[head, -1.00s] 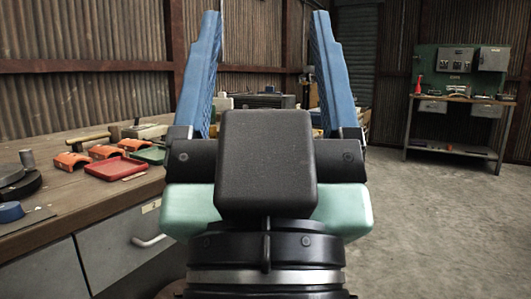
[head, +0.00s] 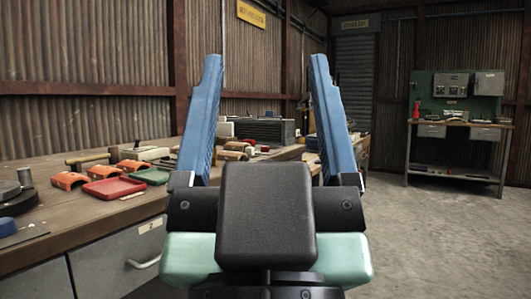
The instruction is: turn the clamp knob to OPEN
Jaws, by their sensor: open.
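My gripper (head: 265,115) fills the middle of the head view, its two blue fingers spread wide and pointing up. It is open, with nothing between the fingers. Through the gap I see the far part of the workbench. I cannot make out a clamp knob or an OPEN mark in this view; my gripper hides part of the bench.
A wooden workbench (head: 35,236) with grey drawers runs along the left wall. On it lie a red tray (head: 114,188), a green tray (head: 152,175), orange pieces (head: 69,180) and a mallet (head: 88,158). A second bench (head: 450,172) stands far right. The concrete floor (head: 430,235) at right is clear.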

